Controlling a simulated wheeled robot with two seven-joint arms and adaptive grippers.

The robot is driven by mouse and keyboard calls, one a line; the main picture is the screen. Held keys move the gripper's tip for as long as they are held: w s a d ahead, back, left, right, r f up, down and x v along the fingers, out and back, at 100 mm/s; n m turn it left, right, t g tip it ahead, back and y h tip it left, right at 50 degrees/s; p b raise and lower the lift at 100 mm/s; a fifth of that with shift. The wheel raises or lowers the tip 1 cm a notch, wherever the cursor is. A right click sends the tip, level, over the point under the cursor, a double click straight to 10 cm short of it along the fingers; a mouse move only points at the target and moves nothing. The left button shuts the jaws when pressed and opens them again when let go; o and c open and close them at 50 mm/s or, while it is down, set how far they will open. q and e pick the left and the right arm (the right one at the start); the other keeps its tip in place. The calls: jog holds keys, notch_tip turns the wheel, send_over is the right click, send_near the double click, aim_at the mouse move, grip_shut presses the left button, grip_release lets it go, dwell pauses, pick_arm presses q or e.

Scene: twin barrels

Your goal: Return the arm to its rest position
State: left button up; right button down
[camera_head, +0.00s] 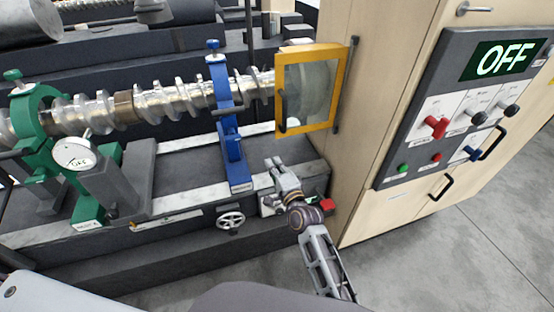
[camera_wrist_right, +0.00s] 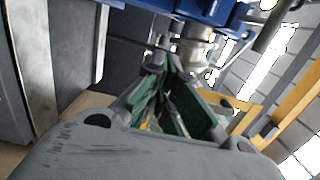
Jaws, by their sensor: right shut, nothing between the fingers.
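My right gripper (camera_head: 274,165) is in front of the machine bed, between the blue clamp stand (camera_head: 232,130) and the yellow-framed window door (camera_head: 337,85). My right arm reaches up to it from the bottom of the head view. In the right wrist view the gripper fingers (camera_wrist_right: 160,70) are together, with nothing held between them. The blue stand also shows at the top of the wrist view (camera_wrist_right: 200,8), with part of the yellow frame (camera_wrist_right: 290,105) at the right. My left gripper is not in view.
A metal screw shaft (camera_head: 170,100) runs through the green stand (camera_head: 35,120) and the blue stand towards the window. A control panel (camera_head: 455,110) reading OFF is on the wooden cabinet (camera_head: 385,60). A handwheel (camera_head: 231,220) sticks out below. Floor at the lower right is clear.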

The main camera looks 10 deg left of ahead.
jog(key=shift+s, duration=0.3)
dwell(0.5)
